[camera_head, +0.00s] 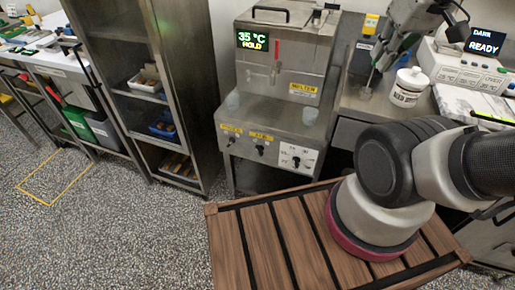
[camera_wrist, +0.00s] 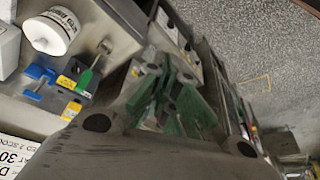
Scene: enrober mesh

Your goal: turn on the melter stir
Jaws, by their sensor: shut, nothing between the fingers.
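The melter (camera_head: 285,75) is a steel cabinet in the middle of the head view, with a display reading 35 °C and HOLD. Its lower front has two black knobs under yellow labels, a left one (camera_head: 232,140) and a middle one (camera_head: 261,150), and a white dial panel (camera_head: 297,158) at the right. The small lettering is too blurred to tell which is the stir control. My gripper (camera_head: 382,58) is above the counter, right of the melter and apart from its knobs. In the wrist view, my gripper (camera_wrist: 180,100) shows blurred green and dark fingers, shut and empty.
A white lidded tub (camera_head: 408,86) stands on the counter near my gripper and also shows in the wrist view (camera_wrist: 50,32). A control box reading READY (camera_head: 465,66) is at the right. A slatted wooden platform (camera_head: 255,245) lies in front of the melter. A steel rack (camera_head: 160,90) stands left.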

